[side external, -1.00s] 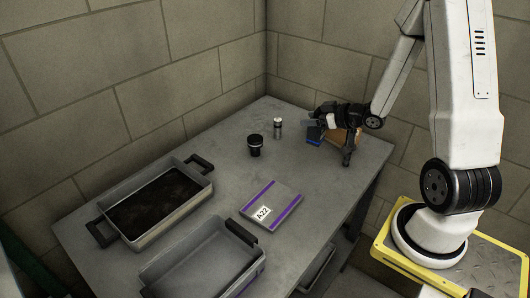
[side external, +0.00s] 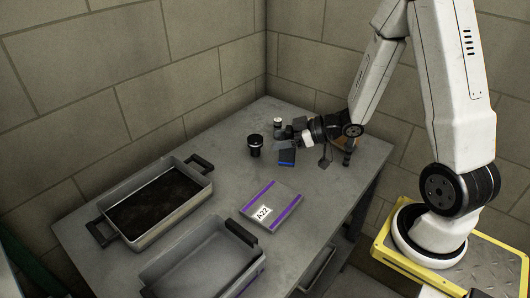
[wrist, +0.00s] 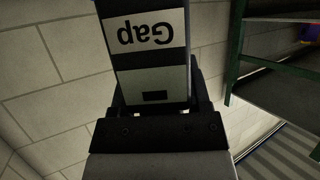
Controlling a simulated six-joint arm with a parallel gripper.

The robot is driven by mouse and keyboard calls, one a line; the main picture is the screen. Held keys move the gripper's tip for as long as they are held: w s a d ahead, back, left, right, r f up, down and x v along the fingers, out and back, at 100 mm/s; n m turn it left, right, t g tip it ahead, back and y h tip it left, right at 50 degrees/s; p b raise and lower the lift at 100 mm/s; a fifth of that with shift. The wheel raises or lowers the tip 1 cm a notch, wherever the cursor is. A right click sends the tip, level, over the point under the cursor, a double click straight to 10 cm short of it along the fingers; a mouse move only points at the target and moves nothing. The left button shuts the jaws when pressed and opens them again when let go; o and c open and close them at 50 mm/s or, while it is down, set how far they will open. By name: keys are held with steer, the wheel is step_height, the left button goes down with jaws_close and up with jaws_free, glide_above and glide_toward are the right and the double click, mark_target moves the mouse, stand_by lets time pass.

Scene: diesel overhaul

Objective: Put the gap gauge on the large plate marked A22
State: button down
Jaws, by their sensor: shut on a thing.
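The gap gauge (side external: 286,157) is a small dark block with a blue part, held in my gripper (side external: 290,138). In the wrist view the gap gauge (wrist: 147,45) shows a white band with the word "Gap" upside down, between the jaws. My gripper is shut on it, above the table behind the plate. The large plate marked A22 (side external: 271,206) lies flat on the table, grey with purple stripes and a white label. Nothing lies on it. The gauge is apart from the plate.
A black cup-like part (side external: 255,145) stands left of my gripper, and a small metal cylinder (side external: 278,123) stands just behind it. A tray with dark contents (side external: 137,239) is at the left. An empty grey tray (side external: 167,263) is in front. A brown object (side external: 343,143) is partly hidden behind my wrist.

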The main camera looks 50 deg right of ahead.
mark_target(266, 203)
steer(key=s+a+f+n+g+y, duration=0.1)
steer(key=a+f+n+g+y, duration=0.1)
steer(key=a, duration=0.6)
steer(key=shift+s+f+n+y, duration=0.25)
steer(key=shift+f+n+y, duration=0.35)
steer(key=shift+f, duration=0.45)
steer(key=shift+a+f, duration=0.1)
steer(key=shift+f, duration=0.05)
steer(key=shift+f, duration=1.85)
steer(key=shift+f, duration=0.1)
steer(key=shift+c, duration=0.2)
jaws_free()
steer(key=v, duration=1.2)
steer(key=shift+r, duration=0.2)
